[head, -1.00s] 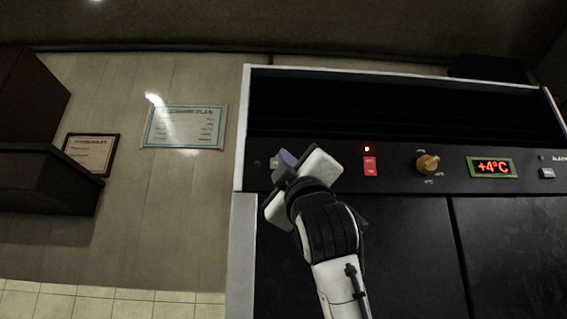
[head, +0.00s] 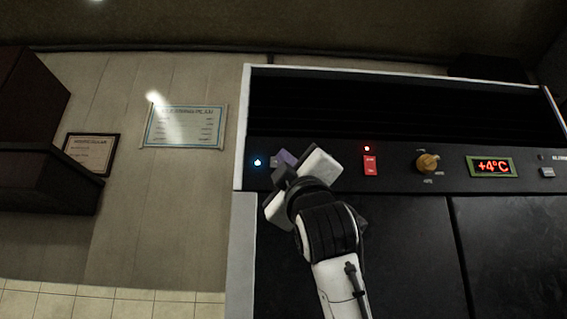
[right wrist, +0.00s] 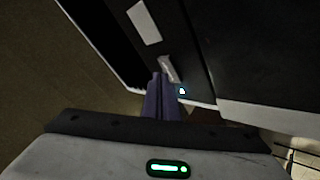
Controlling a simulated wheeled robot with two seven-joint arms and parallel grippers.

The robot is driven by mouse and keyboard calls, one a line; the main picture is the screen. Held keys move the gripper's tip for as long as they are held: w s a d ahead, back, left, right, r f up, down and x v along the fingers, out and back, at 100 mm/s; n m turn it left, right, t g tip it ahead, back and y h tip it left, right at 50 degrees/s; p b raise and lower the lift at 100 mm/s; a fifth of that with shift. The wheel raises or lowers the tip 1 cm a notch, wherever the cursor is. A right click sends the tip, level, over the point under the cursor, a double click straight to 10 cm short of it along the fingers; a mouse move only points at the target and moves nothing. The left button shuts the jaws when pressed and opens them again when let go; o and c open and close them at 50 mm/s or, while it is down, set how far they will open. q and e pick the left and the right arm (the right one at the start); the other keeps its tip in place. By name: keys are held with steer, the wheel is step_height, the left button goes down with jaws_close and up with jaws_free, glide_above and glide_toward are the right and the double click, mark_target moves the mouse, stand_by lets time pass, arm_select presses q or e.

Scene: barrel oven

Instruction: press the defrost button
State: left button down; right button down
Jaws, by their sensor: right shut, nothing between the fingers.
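The defrost button (right wrist: 169,69) is a small pale piece on the black control panel (head: 400,180). In the head view it is mostly hidden behind my right gripper (head: 281,160). A small blue-white lamp (head: 257,162) glows just left of the gripper and also shows in the right wrist view (right wrist: 182,91). My right gripper is shut and empty. Its purple fingers (right wrist: 160,92) reach the panel at the button and appear to touch it. My left gripper is not in view.
The panel also carries a red switch (head: 370,166) with a red lamp above it, a brass knob (head: 427,163), a +4°C display (head: 492,167) and a grey button (head: 547,172). A dark cabinet (head: 40,140) stands at the left.

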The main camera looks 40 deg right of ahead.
steer(key=shift+s+a, duration=0.15)
steer(key=shift+s, duration=0.05)
steer(key=shift+s+a+b, duration=0.3)
steer(key=shift+s+a, duration=0.2)
steer(key=shift+s, duration=0.35)
steer(key=shift+s+a+b, duration=0.25)
steer(key=shift+s+a, duration=0.3)
steer(key=shift+s, duration=0.3)
steer(key=shift+s+a+b, duration=0.3)
steer(key=shift+s+a, duration=0.2)
steer(key=shift+s, duration=0.35)
